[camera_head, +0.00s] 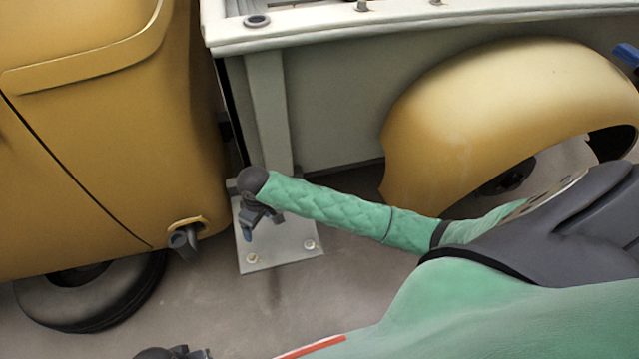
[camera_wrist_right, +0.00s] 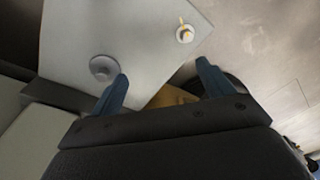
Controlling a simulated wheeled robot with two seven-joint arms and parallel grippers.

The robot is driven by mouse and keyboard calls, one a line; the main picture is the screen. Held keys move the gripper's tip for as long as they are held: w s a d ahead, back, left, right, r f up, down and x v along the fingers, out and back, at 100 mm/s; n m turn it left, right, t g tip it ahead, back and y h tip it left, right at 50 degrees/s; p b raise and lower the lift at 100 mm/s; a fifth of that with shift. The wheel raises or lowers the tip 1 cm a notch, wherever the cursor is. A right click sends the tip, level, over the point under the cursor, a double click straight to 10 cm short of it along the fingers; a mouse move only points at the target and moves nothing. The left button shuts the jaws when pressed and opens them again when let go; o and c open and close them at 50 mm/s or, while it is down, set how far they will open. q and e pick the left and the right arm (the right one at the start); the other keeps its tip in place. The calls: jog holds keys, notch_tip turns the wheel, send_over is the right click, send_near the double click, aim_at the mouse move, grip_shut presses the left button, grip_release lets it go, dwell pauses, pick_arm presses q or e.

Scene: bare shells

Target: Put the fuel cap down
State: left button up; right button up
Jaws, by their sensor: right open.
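My right gripper (camera_head: 248,234) is at the end of the green arm, over the pale metal plate (camera_head: 282,262) beside the yellow truck. In the right wrist view its two blue fingers (camera_wrist_right: 160,85) are spread, with nothing seen between them. A round grey disc with a raised middle, seemingly the fuel cap (camera_wrist_right: 103,68), lies on the plate just beyond the left-hand finger. It is not in the grip. In the head view the gripper and arm hide that spot. A dark part at the bottom edge, probably my left gripper (camera_head: 175,354), is mostly cut off.
The yellow truck body (camera_head: 100,150) stands at left, with a dark fuel filler (camera_head: 186,238) low on its side. A grey post (camera_head: 268,110) rises from the plate, which has bolts (camera_head: 310,244). A yellow fender (camera_head: 500,100) is at right. Floor (camera_head: 220,305) in front is clear.

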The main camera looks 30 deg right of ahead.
jog(key=s+a, duration=0.4)
jog(key=s, duration=0.3)
jog(key=s+d+r+m, duration=0.1)
jog(key=s+d, duration=0.2)
jog(key=s, duration=0.4)
jog(key=s+d+r+m, duration=0.2)
jog(key=s, duration=0.5)
jog(key=s+d+r+m+t, duration=0.1)
jog(key=s+d+r, duration=0.1)
jog(key=s, duration=0.6)
jog(key=shift+d+r+m, duration=0.15)
jog(key=shift+d+m, duration=0.15)
jog(key=shift+d, duration=0.5)
